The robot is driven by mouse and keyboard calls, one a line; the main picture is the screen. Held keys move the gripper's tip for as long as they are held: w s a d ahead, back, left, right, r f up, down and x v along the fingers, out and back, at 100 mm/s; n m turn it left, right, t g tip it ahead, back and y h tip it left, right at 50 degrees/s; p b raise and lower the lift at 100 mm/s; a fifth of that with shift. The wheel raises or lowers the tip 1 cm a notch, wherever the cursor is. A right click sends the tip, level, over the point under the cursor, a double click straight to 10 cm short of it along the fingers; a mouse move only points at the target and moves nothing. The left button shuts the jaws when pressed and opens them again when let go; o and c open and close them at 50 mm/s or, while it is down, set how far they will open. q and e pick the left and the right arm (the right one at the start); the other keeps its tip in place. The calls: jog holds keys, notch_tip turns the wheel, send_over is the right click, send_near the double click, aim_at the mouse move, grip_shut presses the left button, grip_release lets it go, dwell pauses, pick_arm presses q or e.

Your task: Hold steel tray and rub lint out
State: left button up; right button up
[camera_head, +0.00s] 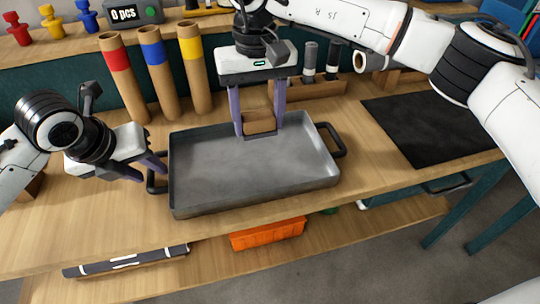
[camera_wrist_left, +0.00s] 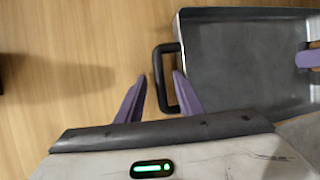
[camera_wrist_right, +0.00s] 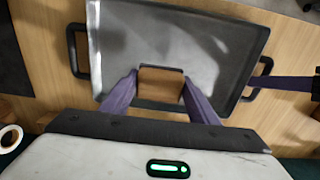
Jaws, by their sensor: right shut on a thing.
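The grey steel tray (camera_head: 255,190) lies flat on the wooden bench, with pale, cloudy smears on its floor. Its dark left handle (camera_head: 156,181) also shows in the left wrist view (camera_wrist_left: 158,80). My left gripper (camera_head: 158,168) is open at that handle, a finger on each side of its bar with gaps showing. My right gripper (camera_head: 260,125) points down over the tray's far side. It is shut on a brown block (camera_head: 260,123) with a dark lower edge. The block also shows in the right wrist view (camera_wrist_right: 160,85). Whether it touches the tray floor is hard to tell.
Three cardboard tubes with red (camera_head: 118,60), blue (camera_head: 151,52) and yellow (camera_head: 193,48) bands stand behind the tray. A black mat (camera_head: 430,130) lies to the right. An orange bin (camera_head: 267,234) sits on the lower shelf. The bench left of the tray is mostly clear.

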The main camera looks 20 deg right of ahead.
pick_arm(q)
jog(key=v, duration=1.2)
